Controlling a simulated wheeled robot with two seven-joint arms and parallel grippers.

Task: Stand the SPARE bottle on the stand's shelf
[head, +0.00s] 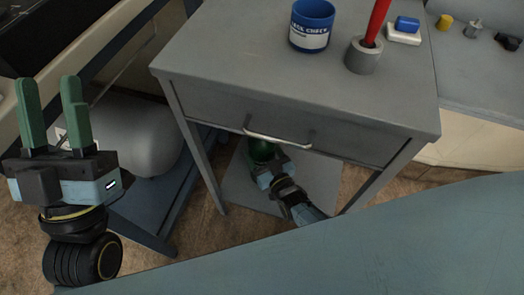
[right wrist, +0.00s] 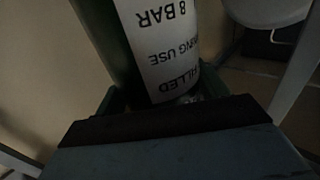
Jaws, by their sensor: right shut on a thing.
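A dark green bottle (head: 263,150) is under the stand's drawer, mostly hidden by the drawer front. In the right wrist view the bottle (right wrist: 108,22) fills the upper middle, with a white label reading "8 BAR" and "FILLED"; the word SPARE does not show. My right gripper (head: 267,164) is shut on the bottle, reaching in over the stand's grey lower shelf (head: 325,182). I cannot tell whether the bottle's base touches the shelf. My left gripper (head: 50,97) is open and empty, away to the left of the stand.
The grey stand's top (head: 235,65) holds a blue mug (head: 311,27) and a grey holder (head: 362,57) with a red stick. The drawer handle (head: 278,140) juts out just above my right gripper. A grey tank (head: 135,135) is at left. Stand legs flank the shelf.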

